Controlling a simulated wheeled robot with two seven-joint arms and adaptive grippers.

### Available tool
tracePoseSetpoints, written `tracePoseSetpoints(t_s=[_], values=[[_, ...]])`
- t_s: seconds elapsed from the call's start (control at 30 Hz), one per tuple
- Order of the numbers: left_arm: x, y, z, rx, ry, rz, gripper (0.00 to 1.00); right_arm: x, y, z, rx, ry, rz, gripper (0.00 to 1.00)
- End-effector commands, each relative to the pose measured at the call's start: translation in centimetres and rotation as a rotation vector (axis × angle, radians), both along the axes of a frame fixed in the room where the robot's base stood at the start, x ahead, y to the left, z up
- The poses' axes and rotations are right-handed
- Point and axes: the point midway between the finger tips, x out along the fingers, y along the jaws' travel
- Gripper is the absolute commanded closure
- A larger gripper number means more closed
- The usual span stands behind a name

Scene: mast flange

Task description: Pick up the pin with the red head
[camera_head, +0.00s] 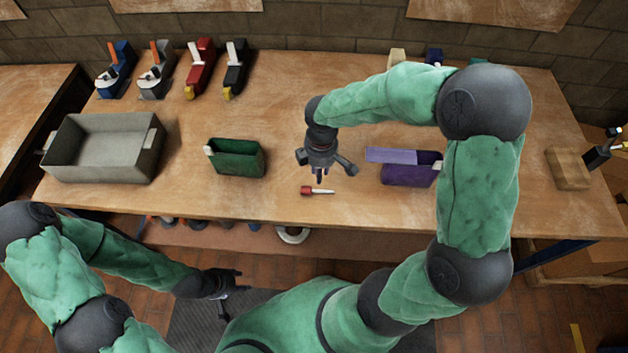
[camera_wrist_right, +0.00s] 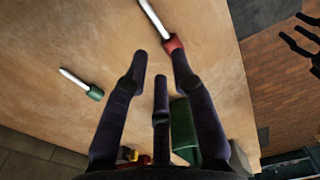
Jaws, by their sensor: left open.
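The pin with the red head (camera_head: 307,190) lies on the wooden bench near its front edge, its pale shaft pointing right. In the right wrist view its red head (camera_wrist_right: 173,43) is just beyond the tip of one finger, and the shaft runs to the upper left. My right gripper (camera_head: 319,177) points down a little above and behind the pin. In the wrist view its three dark fingers (camera_wrist_right: 160,62) are spread, with nothing between them. My left gripper (camera_head: 228,285) is open and empty, low in front of the bench.
A pin with a green head (camera_wrist_right: 95,92) lies nearby. A green bin (camera_head: 236,158) and a grey tray (camera_head: 140,165) stand left, a purple bin (camera_head: 405,174) right. Several staplers (camera_head: 200,70) line the back. A wooden block (camera_head: 568,168) sits far right.

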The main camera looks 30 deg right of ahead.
Motion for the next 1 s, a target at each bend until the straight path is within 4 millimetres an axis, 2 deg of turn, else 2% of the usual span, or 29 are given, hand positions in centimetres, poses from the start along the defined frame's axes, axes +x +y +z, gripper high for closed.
tracePoseSetpoints(t_s=[0.17, 0.43, 0.73, 1.0], values=[[0.1, 0.0, -0.4, 0.0, -0.001, 0.001, 0.53, -0.1, -0.3, -0.5, -0.012, 0.004, 0.013, 0.74], [0.1, 0.0, -1.6, 0.0, -0.001, 0.001, 0.53, -0.1, -0.3, -4.4, -0.01, 0.004, 0.012, 0.74], [0.0, 0.0, -2.4, 0.0, -0.001, 0.001, 0.53, -0.1, -0.4, -6.5, -0.01, 0.003, 0.01, 0.74], [0.0, 0.0, -4.1, 0.0, -0.001, 0.001, 0.53, -0.1, -0.6, -10.2, -0.008, 0.002, 0.01, 0.74]])
